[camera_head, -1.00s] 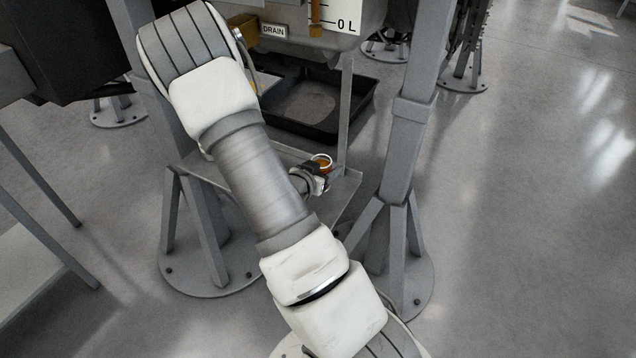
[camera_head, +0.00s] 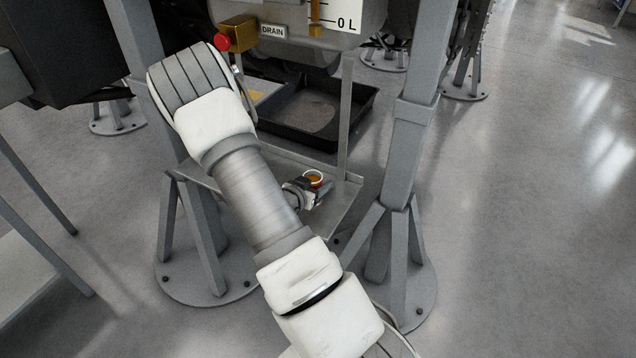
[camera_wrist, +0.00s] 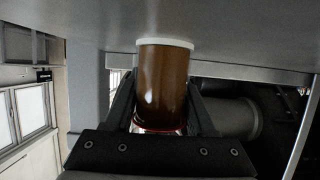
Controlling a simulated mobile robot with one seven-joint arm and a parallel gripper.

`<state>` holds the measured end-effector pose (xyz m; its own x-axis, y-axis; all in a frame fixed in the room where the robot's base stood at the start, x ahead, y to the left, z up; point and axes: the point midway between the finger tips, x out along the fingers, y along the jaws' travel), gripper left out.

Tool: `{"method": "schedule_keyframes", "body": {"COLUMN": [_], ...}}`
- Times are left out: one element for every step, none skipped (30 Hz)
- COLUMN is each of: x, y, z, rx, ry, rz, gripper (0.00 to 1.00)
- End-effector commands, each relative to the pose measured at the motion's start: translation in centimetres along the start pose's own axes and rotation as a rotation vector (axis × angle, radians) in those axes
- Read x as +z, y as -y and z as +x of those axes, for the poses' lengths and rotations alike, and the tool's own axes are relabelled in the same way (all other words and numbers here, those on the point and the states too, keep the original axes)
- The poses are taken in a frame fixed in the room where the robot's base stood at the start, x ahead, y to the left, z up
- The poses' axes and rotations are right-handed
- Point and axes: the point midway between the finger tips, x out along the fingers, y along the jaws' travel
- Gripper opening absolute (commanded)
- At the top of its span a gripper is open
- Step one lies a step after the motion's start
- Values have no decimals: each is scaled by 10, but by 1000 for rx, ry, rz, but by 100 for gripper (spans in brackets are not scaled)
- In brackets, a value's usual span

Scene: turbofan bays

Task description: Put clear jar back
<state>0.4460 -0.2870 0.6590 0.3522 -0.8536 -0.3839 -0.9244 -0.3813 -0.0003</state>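The clear jar (camera_head: 314,178), with amber-brown contents, is at my gripper (camera_head: 308,190), over the small grey shelf (camera_head: 338,204) in the head view. In the wrist view the jar (camera_wrist: 163,85) sits between the two dark fingers, which appear closed against its sides. It has a white rim at the picture's upper end and a red ring near the palm. The white-rimmed end is close to a broad grey surface (camera_wrist: 240,30); I cannot tell whether they touch. My arm hides part of the shelf.
A thin grey post (camera_head: 346,115) rises from the shelf's back right. A black drain tray (camera_head: 362,108) lies behind it. A brass drain valve with a red knob (camera_head: 222,42) is above left. Grey stand legs (camera_head: 402,150) flank the shelf; open floor lies right.

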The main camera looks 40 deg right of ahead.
Motion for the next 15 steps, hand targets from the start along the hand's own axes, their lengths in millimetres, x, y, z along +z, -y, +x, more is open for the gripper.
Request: {"method": "schedule_keyframes", "body": {"x": [0, 0, 0, 0, 0, 0, 0, 0, 0, 0, 0, 0, 0, -1, -2], "y": [0, 0, 0, 0, 0, 0, 0, 0, 0, 0, 0, 0, 0, 0, 0], "z": [0, 0, 0, 0, 0, 0, 0, 0, 0, 0, 0, 0, 0, 0, -1], "rx": [0, 0, 0, 0, 0, 0, 0, 0, 0, 0, 0, 0, 0, 0, 0], "ry": [0, 1, 1, 1, 1, 1, 1, 1, 1, 1, 1, 1, 0, 0, 0], "rz": [0, 0, 0, 0, 0, 0, 0, 0, 0, 0, 0, 0, 0, 0, 0], "gripper": [63, 68, 75, 81, 86, 86, 86, 86, 86, 86, 86, 86, 86, 86, 86]}}
